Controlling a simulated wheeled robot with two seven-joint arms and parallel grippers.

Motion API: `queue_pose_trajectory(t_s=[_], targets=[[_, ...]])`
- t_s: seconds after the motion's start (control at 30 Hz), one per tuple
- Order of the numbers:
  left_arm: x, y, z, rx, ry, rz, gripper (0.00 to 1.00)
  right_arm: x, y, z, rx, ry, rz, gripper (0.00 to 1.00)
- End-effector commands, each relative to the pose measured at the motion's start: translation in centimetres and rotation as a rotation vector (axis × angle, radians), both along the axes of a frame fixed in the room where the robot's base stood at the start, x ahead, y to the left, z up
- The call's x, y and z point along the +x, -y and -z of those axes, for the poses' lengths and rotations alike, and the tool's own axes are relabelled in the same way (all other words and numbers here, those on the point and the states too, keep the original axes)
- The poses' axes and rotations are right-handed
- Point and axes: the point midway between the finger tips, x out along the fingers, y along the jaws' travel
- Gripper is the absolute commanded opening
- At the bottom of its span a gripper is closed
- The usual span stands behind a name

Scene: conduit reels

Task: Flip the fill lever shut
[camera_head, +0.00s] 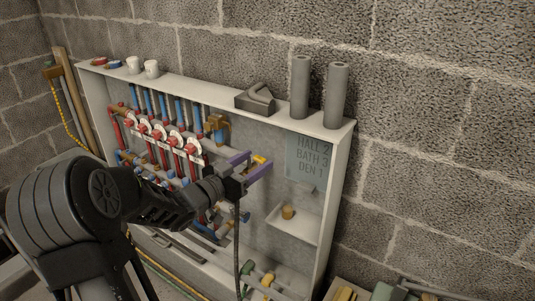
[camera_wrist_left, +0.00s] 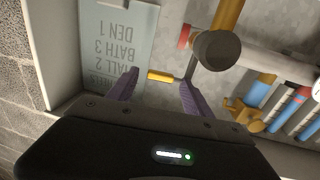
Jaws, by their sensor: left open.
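My left gripper (camera_head: 256,167) reaches from the left to the open manifold cabinet. Its two purple fingers are open. A small yellow lever (camera_head: 259,160) shows at the fingers in the head view, partly hidden by them. In the left wrist view the yellow lever (camera_wrist_left: 160,76) lies crosswise in the gap between the fingertips of the left gripper (camera_wrist_left: 158,92), with a thin grey stem at its right end. I cannot tell whether a finger touches it. My right gripper is in neither view.
The white cabinet (camera_head: 345,155) holds red valves (camera_head: 160,132), blue pipes and a lettered plate (camera_head: 308,157) right of the gripper. Below is a small shelf (camera_head: 292,224) with a tan piece. Grey rolls (camera_head: 336,95) stand on top. A grey round cap (camera_wrist_left: 217,50) sits close by the right finger.

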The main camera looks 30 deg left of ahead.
Motion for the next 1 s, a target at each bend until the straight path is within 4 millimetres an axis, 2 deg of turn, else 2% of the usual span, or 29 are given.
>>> queue_pose_trajectory(t_s=[0.3,0.43,0.7,1.0], targets=[[4.7,0.6,0.0,0.0,0.001,0.002,0.59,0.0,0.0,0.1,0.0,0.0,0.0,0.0],[5.5,0.7,0.0,0.0,0.001,0.0,0.59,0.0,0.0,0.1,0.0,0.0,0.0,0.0],[5.5,0.7,0.0,0.0,0.001,0.0,0.58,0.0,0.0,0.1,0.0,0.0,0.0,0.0],[5.5,0.7,0.0,0.0,0.001,0.0,0.34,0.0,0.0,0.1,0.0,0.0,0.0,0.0]])
